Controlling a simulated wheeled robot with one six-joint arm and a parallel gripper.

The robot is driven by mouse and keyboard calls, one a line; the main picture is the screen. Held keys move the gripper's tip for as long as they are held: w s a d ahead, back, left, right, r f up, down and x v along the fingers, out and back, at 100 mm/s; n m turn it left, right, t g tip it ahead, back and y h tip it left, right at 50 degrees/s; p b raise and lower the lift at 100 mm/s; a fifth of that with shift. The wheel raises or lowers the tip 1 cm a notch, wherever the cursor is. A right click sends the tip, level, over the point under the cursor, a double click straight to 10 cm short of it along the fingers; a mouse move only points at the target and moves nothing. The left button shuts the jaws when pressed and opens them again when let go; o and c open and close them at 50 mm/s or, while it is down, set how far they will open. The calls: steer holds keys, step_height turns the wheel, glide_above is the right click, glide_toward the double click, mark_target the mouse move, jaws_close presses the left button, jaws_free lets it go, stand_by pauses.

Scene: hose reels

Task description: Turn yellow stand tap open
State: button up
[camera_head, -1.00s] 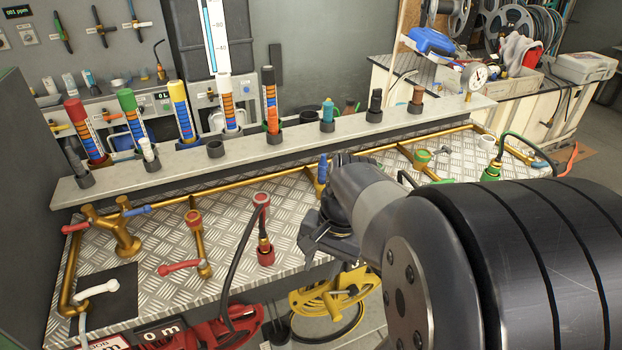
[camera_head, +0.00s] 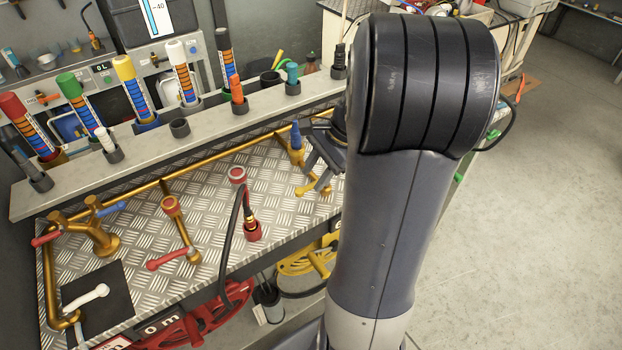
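The yellow stand tap (camera_head: 312,187) stands on the tread-plate bench top, just left of my arm. Its yellow lever lies low at the front end of a short brass pipe, and a blue-topped fitting (camera_head: 296,137) rises at the back of that pipe. My gripper (camera_head: 322,160) is dark and right beside the tap, above and behind the lever. My own arm hides much of the gripper. I cannot tell whether its fingers touch the lever or how far apart they are.
A red stand tap (camera_head: 167,260), a white tap (camera_head: 86,297) and a red-capped post with a black hose (camera_head: 237,175) stand to the left. A yellow hose reel (camera_head: 310,262) hangs below the bench edge. Open floor (camera_head: 540,220) lies to the right.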

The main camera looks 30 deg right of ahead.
steer(key=shift+x, duration=1.4)
steer(key=shift+c, duration=0.3)
jaws_close()
